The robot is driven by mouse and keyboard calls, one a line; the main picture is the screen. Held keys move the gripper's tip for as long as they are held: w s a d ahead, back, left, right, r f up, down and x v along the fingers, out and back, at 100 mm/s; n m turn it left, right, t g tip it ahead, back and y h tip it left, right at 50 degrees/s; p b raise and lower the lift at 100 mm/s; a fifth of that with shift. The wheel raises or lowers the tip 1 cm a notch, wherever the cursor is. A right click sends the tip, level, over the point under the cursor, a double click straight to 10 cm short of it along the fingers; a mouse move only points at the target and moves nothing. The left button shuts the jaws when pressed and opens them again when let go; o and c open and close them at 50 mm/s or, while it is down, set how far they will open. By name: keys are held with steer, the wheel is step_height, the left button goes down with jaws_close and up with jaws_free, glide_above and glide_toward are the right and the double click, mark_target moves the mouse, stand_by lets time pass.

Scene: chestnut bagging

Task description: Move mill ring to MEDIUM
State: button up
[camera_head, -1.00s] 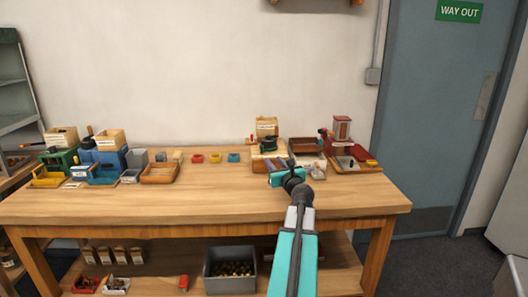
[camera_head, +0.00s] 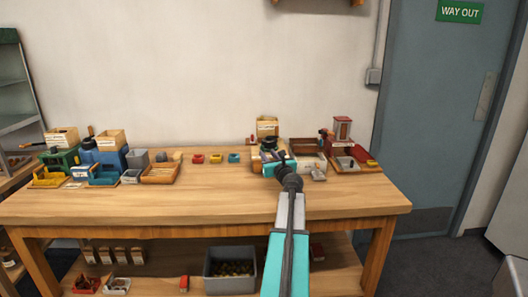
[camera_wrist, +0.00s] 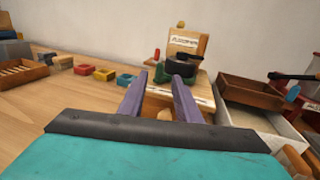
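The mill stands at the back right of the bench in the head view, with a pale wooden upright (camera_head: 267,126) bearing a label whose text is too small to read. The upright also shows in the wrist view (camera_wrist: 187,42). A dark green, ring-like part (camera_wrist: 180,68) with a black top sits low in front of the upright. I cannot tell where its setting points. My gripper (camera_wrist: 160,78) has two purple fingers spread apart, with nothing visibly held. The fingertips point at the mill's front and overlap the green part in view; contact cannot be told.
A brown tray (camera_wrist: 250,92) and a pale box lie right of the mill. Red, yellow and blue small blocks (camera_head: 214,158) and a slatted wooden tray (camera_head: 160,173) stand to the left. The bench front (camera_head: 150,208) is clear.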

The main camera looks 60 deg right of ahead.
mark_target(262, 149)
steer(key=shift+x, duration=2.9)
jaws_close()
steer(key=shift+w+a+f, duration=0.1)
steer(key=shift+a, duration=0.15)
